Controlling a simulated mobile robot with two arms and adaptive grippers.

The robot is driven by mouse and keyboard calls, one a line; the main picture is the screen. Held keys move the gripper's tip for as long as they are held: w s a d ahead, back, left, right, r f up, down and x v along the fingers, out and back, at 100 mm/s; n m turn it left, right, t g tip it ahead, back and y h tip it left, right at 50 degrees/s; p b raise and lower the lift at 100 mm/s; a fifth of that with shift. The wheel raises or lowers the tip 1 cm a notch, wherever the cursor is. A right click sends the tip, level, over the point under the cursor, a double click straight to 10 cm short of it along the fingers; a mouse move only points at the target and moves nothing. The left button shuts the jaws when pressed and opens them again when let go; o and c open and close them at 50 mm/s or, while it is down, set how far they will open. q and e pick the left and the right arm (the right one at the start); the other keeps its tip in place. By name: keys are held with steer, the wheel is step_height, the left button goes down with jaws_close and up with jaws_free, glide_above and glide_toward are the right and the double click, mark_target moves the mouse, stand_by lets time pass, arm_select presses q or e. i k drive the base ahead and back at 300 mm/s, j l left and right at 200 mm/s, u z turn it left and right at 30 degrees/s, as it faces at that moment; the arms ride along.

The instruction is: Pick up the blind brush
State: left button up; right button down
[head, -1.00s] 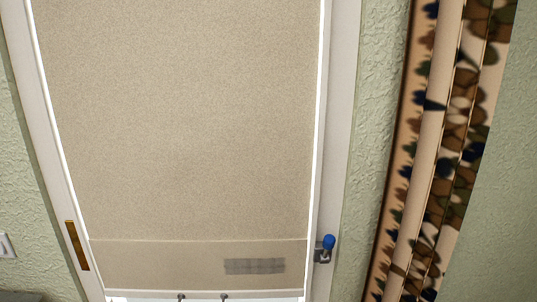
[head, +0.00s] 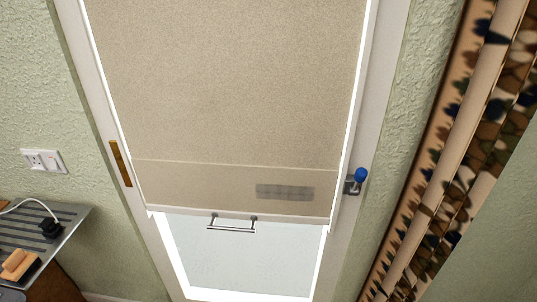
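A small object with a pale wooden block on a darker base (head: 18,264) lies on a grey striped shelf top (head: 66,226) at the lower left of the head view. It is cut off by the picture's edge, and I cannot tell for sure whether it is the blind brush. A beige roller blind (head: 230,90) hangs over a door with a glass pane (head: 245,260) below it. Neither of my grippers is in view.
A black plug (head: 50,228) with a white cable lies on the shelf top. A wall socket (head: 43,161) is above it. A blue-knobbed handle (head: 360,176) is on the door's right side. A patterned curtain (head: 465,130) hangs at right.

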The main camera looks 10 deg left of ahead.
mark_target(21, 263)
steer(key=u, duration=2.05)
